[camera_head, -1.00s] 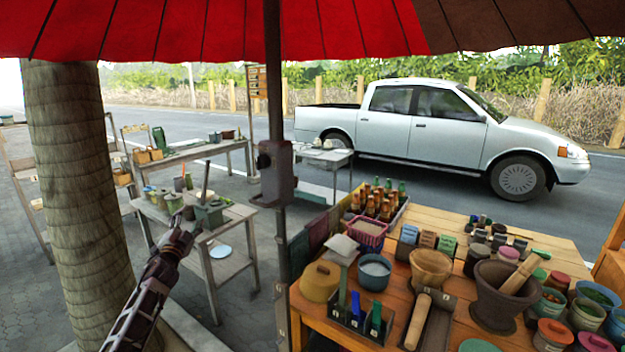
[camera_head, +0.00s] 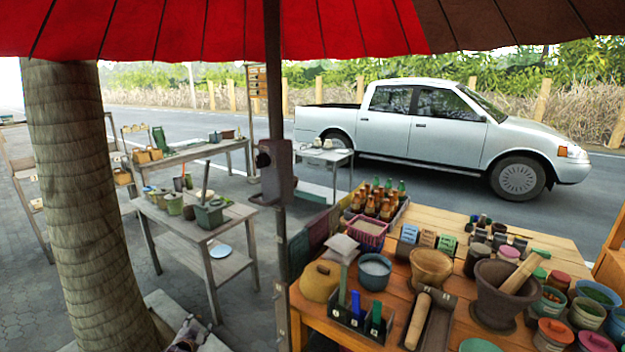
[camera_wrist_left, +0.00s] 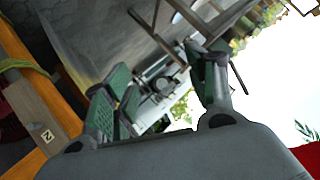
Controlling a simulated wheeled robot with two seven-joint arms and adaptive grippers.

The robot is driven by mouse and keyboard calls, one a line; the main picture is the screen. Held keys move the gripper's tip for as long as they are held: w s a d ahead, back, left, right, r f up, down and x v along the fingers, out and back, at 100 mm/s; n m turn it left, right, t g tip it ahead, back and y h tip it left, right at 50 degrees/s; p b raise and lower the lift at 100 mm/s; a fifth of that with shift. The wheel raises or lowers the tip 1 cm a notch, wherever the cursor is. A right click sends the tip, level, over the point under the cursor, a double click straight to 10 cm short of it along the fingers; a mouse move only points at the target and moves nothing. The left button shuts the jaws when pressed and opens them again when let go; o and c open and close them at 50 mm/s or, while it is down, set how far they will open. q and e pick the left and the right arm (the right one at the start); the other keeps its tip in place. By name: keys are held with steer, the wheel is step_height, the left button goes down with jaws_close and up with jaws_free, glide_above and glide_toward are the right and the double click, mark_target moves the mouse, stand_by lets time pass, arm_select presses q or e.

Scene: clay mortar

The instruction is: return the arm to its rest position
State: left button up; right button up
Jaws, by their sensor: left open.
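My left gripper (camera_head: 186,335) shows only as a small part at the bottom edge of the head view, low beside the tree trunk and in front of the pavement. In the left wrist view my left gripper (camera_wrist_left: 158,75) has its two green-padded fingers spread wide apart, with nothing between them. It is open and empty. The rest of the left arm is below the picture in the head view. My right gripper is in neither view.
A wooden table (camera_head: 312,312) at the right holds a mortar (camera_head: 500,295), bowls, bottles and jars. A grey table (camera_head: 235,213) with pots stands at the left. An umbrella pole (camera_head: 275,100) and a tree trunk (camera_head: 75,190) rise near the arm.

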arm_select(q)
steer(key=s+d+f+n+g+h, duration=0.1)
steer(key=s+d+f+g, duration=0.25)
steer(key=s+f, duration=1.15)
steer(key=s+d+f+n+g, duration=0.1)
steer(key=s+d+f+g, duration=0.25)
steer(key=s+f, duration=1.15)
steer(key=s+d+f+g, duration=0.1)
steer(key=s+d+f, duration=0.2)
steer(key=s, duration=0.9)
steer(key=s+d+f+g+h, duration=0.1)
steer(key=s+d+f, duration=0.2)
steer(key=s, duration=0.9)
steer(key=s+d+f+g+b, duration=0.1)
steer(key=s+d+f+g, duration=0.1)
steer(key=s, duration=1)
step_height(320, 180, down, 2)
steer(key=shift+d, duration=0.55)
